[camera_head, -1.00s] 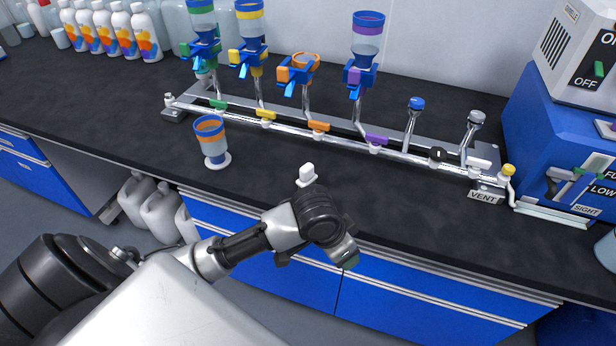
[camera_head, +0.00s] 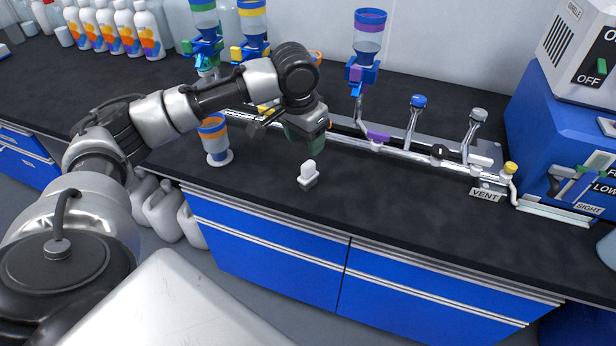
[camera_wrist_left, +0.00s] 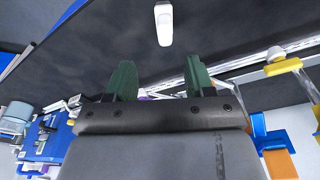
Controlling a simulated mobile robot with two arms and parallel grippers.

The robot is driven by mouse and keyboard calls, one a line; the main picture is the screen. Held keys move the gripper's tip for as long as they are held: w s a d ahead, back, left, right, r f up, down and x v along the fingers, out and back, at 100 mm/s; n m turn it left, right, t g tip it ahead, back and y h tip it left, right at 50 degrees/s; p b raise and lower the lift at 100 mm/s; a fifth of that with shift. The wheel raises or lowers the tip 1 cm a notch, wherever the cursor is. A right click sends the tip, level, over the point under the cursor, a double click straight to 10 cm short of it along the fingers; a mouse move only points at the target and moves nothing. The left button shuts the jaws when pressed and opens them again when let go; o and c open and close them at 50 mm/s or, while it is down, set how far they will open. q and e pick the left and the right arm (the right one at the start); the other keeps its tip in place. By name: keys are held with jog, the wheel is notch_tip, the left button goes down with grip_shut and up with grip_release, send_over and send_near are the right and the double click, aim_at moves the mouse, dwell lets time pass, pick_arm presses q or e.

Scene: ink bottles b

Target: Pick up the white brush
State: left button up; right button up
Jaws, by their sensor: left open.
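The white brush (camera_head: 308,172) is a small white upright piece with a grey base. It stands on the black counter (camera_head: 400,215) near its front edge. It also shows at the top centre of the left wrist view (camera_wrist_left: 163,22), beyond the fingertips. My left gripper (camera_head: 306,141) is above the counter, up and slightly behind the brush in the head view, apart from it. Its two green fingers are spread in the left wrist view (camera_wrist_left: 161,78), with nothing between them. My right gripper is not in view.
A cup with an orange band (camera_head: 214,140) stands left of the brush. Behind runs a metal manifold (camera_head: 350,141) with coloured valves and funnels, including a purple-rimmed one (camera_head: 368,38). A blue machine (camera_head: 560,125) is at right. The counter right of the brush is clear.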

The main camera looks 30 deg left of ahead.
aim_at(308, 163)
pick_arm(q)
jog(key=f, duration=0.3)
jog(key=shift+w+f, duration=0.35)
jog(key=shift+f, duration=0.05)
jog(key=f, duration=0.3)
jog(key=w+f, duration=0.1)
jog(key=f, duration=0.1)
jog(key=shift+a+f, duration=0.25)
grip_shut()
